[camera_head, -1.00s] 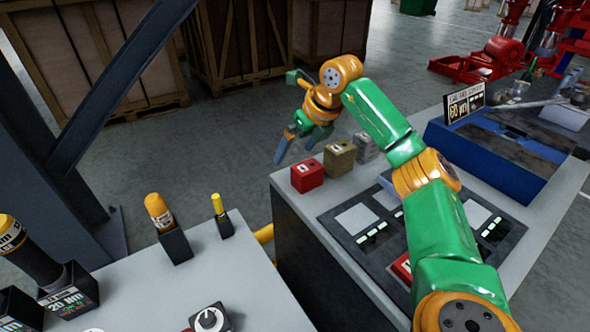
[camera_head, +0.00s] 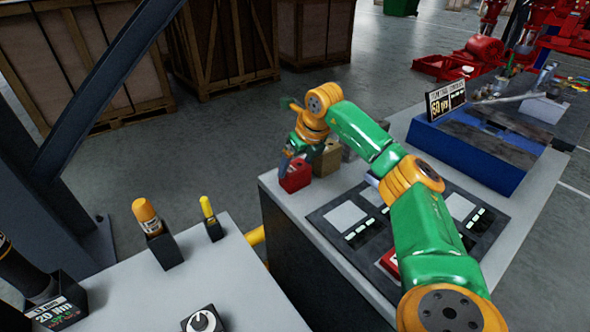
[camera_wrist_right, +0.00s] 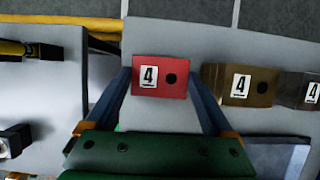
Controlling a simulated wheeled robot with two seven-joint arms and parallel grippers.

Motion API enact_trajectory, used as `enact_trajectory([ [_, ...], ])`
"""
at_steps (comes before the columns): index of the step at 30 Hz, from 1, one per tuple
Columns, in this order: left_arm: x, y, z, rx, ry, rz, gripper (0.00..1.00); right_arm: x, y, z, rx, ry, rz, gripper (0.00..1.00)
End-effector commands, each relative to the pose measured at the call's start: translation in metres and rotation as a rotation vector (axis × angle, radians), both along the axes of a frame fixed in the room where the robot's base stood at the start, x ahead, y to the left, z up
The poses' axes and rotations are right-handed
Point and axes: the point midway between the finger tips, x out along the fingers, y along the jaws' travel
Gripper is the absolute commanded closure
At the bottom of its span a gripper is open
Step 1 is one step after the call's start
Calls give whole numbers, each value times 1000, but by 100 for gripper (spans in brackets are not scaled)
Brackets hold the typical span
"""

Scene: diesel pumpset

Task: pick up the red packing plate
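In the right wrist view my right gripper (camera_wrist_right: 160,80) is open, one blue finger on each side of the red block. I cannot tell whether the fingers touch it. My left gripper is in neither view.
A brown block (camera_head: 327,160) with a "4" label stands close beside the red one, and a grey block (camera_wrist_right: 308,88) is beyond it. A dark panel with light pads (camera_head: 345,215) lies on the bench. A blue tray (camera_head: 470,150) is farther back.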

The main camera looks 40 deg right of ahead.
Motion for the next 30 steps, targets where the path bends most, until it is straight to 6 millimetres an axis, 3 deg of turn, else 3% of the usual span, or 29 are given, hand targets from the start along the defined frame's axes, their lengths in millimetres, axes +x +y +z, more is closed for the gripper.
enact_trajectory([
  [1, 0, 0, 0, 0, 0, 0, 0, 0, 0, 0, 0, -1, 0, 76],
  [4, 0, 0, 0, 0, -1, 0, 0, 0, 0, 0, 0, -1, 0, 100],
  [13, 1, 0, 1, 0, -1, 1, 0, 1, 0, 6, 1, -3, 0, 100],
  [18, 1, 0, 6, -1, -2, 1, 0, 2, 1, 37, 2, -9, 0, 100],
  [20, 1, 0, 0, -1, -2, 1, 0, -11, -3, 46, -2, -9, 0, 100],
  [25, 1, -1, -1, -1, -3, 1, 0, -48, -8, 92, -2, -11, -1, 100],
  [30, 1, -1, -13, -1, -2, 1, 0, -94, -15, 109, -3, -6, -3, 100],
])
